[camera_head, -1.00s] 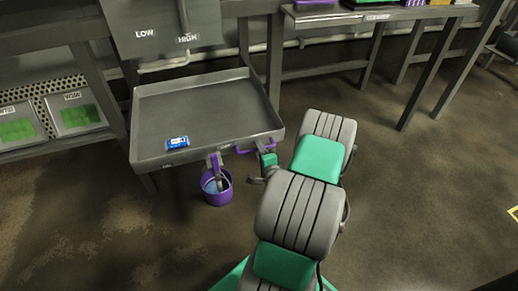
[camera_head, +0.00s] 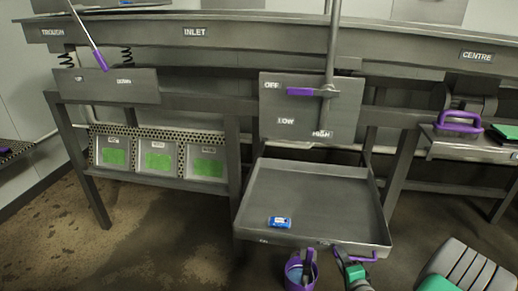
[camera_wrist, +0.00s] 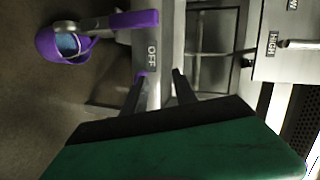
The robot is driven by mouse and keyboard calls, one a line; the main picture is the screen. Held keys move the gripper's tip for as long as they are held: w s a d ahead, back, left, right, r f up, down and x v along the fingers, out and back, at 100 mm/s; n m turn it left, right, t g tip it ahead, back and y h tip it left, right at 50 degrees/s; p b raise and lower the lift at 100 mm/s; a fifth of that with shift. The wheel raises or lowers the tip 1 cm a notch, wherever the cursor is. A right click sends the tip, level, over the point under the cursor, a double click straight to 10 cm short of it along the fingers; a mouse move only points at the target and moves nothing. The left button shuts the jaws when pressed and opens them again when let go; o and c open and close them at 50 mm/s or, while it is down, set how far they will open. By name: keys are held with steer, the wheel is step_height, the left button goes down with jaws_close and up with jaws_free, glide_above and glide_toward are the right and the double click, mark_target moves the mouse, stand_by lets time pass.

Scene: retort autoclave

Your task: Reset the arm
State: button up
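My arm enters at the lower right of the head view, with my gripper (camera_head: 343,250) small near the front edge of the grey tray (camera_head: 315,198). In the wrist view my gripper (camera_wrist: 158,78) shows two dark fingers spread apart with nothing clearly held between them. A purple valve lever (camera_wrist: 135,20) and a plate marked OFF lie just beyond the fingertips. A purple handle (camera_head: 362,257) is at the tray's front edge, close to my gripper; whether they touch is unclear.
A purple bucket (camera_head: 300,272) is below the tray front. A small blue item (camera_head: 279,222) lies in the tray. A panel (camera_head: 310,108) with OFF, LOW and HIGH stands behind. Labelled bins (camera_head: 159,158) sit on a low shelf at left. Floor at lower left is clear.

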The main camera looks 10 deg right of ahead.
steer(key=w+a+r+n+g+y+p, duration=0.3)
steer(key=a+r+n+g+y+p, duration=0.35)
steer(key=a+r+n+p, duration=0.9)
steer(key=s+a+r+n+g+h+p, duration=0.1)
steer(key=s+a+r+p, duration=0.1)
steer(key=r, duration=0.6)
steer(key=s+a+r+g+h+p, duration=0.1)
steer(key=s+a+r+g+p, duration=0.1)
steer(key=s+r, duration=0.5)
steer(key=s+a+r+n+g+h+p, duration=0.1)
steer(key=s+a+r+g+h+p, duration=0.1)
steer(key=r, duration=0.9)
steer(key=s+a+p, duration=0.1)
steer(key=s+a, duration=0.1)
steer(key=a, duration=0.1)
steer(key=shift+s+n+p, duration=0.15)
steer(key=shift+n+p, duration=0.2)
steer(key=shift+p, duration=0.05)
